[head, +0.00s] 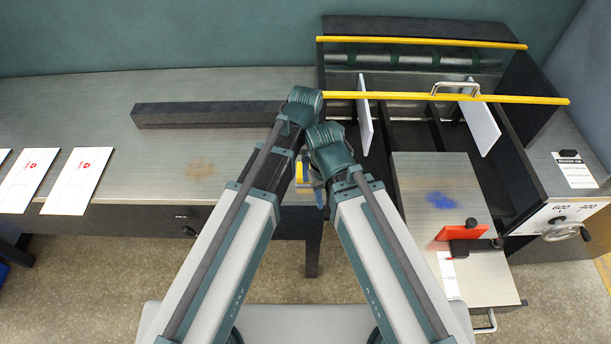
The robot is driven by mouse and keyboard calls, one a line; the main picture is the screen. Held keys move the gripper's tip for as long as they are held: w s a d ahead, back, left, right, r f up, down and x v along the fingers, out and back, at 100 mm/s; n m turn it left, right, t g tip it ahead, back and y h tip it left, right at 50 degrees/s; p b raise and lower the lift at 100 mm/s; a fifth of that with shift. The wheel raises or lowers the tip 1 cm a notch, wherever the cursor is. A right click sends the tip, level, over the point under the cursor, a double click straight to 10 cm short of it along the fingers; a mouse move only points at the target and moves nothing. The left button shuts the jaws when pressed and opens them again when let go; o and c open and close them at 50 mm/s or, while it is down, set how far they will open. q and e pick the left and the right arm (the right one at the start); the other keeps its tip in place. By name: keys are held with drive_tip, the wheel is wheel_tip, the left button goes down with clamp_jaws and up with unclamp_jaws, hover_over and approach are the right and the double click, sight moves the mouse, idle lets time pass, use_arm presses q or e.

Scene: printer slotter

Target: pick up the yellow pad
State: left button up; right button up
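A small yellow patch (299,172) shows in the gap between my two arms, near the front edge of the grey table. It may be part of the yellow pad; my arms cover most of what is around it, so its outline and what it rests on cannot be told. My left arm comes in from the lower left and my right arm from the lower right, and their far joints almost meet above the table. The fingers of both grippers are hidden behind the arm links, so I cannot see whether they hold anything.
A long dark bar (205,114) lies on the grey table (130,165), with white cards (77,180) at left. At right stands a dark slotter frame with yellow rails (450,98), white upright panels (481,128), a blue-stained top (440,200) and a red piece (458,232).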

use_arm(q)
wheel_tip(320, 180, down, 4)
drive_tip(key=b, duration=0.3)
drive_tip(key=shift+f, duration=0.2)
drive_tip(key=shift+r, duration=0.1)
drive_tip(key=c, duration=1.1)
drive_tip(key=shift+w+a+r, duration=0.1)
